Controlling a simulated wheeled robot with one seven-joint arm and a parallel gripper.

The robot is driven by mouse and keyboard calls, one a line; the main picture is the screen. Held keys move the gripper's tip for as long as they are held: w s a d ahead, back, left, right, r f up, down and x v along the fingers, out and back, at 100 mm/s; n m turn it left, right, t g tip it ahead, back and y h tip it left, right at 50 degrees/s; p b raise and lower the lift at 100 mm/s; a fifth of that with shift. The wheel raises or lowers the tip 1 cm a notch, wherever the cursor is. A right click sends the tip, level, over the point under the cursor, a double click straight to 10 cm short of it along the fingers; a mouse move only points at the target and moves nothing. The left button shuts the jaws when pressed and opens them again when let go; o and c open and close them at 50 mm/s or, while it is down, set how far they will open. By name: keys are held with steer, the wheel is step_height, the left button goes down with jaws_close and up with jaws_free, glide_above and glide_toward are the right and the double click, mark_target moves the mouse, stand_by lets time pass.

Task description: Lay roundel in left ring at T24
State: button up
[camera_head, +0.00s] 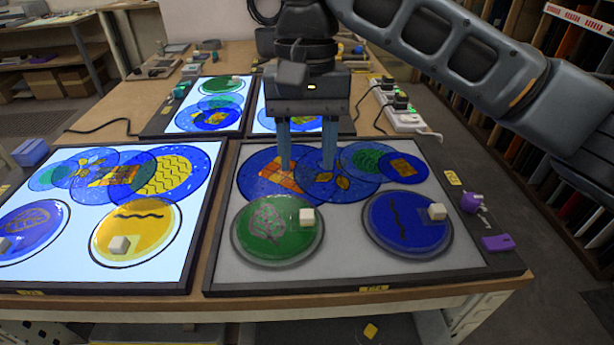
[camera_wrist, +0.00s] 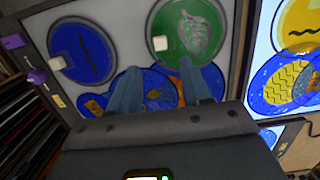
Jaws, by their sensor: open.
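The near right panel (camera_head: 345,273) is grey and unlit, with a yellow tag (camera_head: 374,288) whose text I cannot read. A green roundel (camera_head: 262,243) with a pink drawing and a pale cube knob lies in its left ring. A blue roundel (camera_head: 395,228) with a dark squiggle and a pale knob lies in the right ring. In the wrist view the green roundel (camera_wrist: 205,50) and the blue roundel (camera_wrist: 80,40) appear in swapped positions. My gripper (camera_head: 306,168) is open and empty, its fingers over the overlapping patterned discs (camera_head: 345,187) behind the roundels. The fingers also show in the wrist view (camera_wrist: 160,78).
A lit panel (camera_head: 60,207) to the left holds a yellow roundel (camera_head: 120,224) and a purple-blue one (camera_head: 40,222). More lit panels (camera_head: 165,120) stand behind. Purple items (camera_head: 497,243) sit on the right edge. A power strip (camera_head: 403,117) lies at the back right.

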step_height(320, 180, up, 2)
steer(key=shift+w+r, duration=0.15)
steer(key=shift+r, duration=0.05)
stand_by(0.5)
